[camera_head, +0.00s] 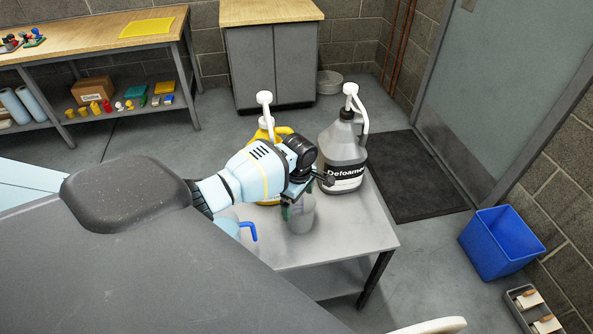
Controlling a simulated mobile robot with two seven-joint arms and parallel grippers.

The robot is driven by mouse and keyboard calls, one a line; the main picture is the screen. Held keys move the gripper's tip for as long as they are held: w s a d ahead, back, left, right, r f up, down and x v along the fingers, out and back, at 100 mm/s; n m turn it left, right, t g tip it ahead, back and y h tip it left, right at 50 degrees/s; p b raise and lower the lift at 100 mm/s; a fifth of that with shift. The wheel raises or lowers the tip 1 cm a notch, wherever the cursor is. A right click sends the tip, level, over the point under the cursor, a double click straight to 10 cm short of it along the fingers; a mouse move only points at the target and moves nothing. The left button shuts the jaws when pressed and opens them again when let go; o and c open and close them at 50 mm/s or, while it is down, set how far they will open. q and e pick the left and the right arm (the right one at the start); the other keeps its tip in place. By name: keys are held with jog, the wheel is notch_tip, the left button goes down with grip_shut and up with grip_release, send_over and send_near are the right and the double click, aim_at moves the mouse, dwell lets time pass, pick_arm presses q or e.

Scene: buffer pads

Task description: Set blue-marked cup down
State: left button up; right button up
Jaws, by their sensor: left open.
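A translucent cup (301,214) stands upright on the grey table (350,236), near its middle. I cannot make out a blue mark on it. My left gripper (308,188) is open at the cup's upper part; its fingers partly hide the rim, and I cannot tell whether they touch it. A pale container with a blue handle (249,230) stands to the left, partly hidden by my arm. My right gripper is not in view.
A grey Defoamer jug (344,152) with a white pump stands close behind the gripper. A yellow pump jug (282,131) is behind my left arm. The table's front right is clear. A blue bin (499,243) stands on the floor at the right.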

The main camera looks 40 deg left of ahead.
pick_arm(q)
notch_tip(320, 180, up, 8)
jog(key=p, duration=0.1)
jog(key=shift+r+p, duration=0.2)
jog(key=shift+p, duration=0.1)
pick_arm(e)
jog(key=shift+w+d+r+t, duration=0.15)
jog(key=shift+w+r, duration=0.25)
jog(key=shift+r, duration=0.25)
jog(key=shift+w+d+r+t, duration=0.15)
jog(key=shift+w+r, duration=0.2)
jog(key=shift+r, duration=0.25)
